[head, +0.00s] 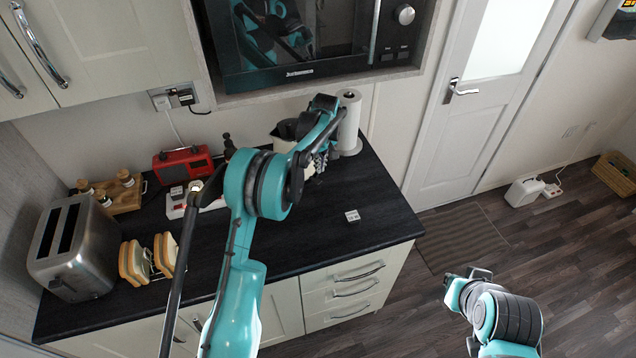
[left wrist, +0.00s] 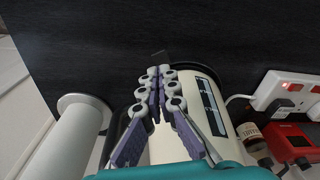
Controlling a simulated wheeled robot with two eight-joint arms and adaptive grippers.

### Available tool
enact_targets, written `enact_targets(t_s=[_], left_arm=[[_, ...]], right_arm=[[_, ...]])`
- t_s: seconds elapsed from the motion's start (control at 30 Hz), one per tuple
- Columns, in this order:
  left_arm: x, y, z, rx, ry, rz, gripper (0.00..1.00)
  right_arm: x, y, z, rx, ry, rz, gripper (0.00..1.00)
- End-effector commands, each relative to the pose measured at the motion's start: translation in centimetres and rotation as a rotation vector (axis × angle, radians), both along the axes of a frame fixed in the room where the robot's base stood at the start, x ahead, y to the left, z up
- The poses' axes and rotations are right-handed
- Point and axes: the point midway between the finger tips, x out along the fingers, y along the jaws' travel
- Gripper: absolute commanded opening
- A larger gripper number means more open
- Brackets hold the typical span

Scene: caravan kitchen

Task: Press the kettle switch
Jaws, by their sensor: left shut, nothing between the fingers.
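The cream kettle (head: 284,142) stands at the back of the dark counter, partly hidden behind my left arm and gripper. In the left wrist view the cream kettle body (left wrist: 200,98) with its dark gauge strip lies just behind my fingers. A small dark tab (left wrist: 160,57) shows just past the fingertips; it may be the switch, and I cannot tell if they touch it. My left gripper (head: 318,166) is shut and empty at the kettle; its fingertips also show in the wrist view (left wrist: 160,73). My right gripper (head: 468,280) is over the floor, its fingers unclear.
A paper towel roll (head: 349,122) stands close to the right of the kettle. The counter's front right is mostly clear around a small white block (head: 352,216).

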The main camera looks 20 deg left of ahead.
Motion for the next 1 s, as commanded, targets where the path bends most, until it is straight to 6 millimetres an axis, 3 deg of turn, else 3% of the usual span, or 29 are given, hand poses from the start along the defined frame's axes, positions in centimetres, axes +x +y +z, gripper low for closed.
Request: enact_targets(t_s=[0.4,0.83,1.0], left_arm=[[0.3,0.4,-5.0,0.000,0.000,0.000,0.00],[0.3,0.4,-5.4,0.000,0.000,0.000,0.00],[0.3,0.4,-6.6,0.000,0.000,0.000,0.00]], right_arm=[[0.0,0.0,-2.6,0.000,0.000,0.000,0.00],[0.0,0.0,-2.6,0.000,0.000,0.000,0.00],[0.0,0.0,-3.6,0.000,0.000,0.000,0.00]])
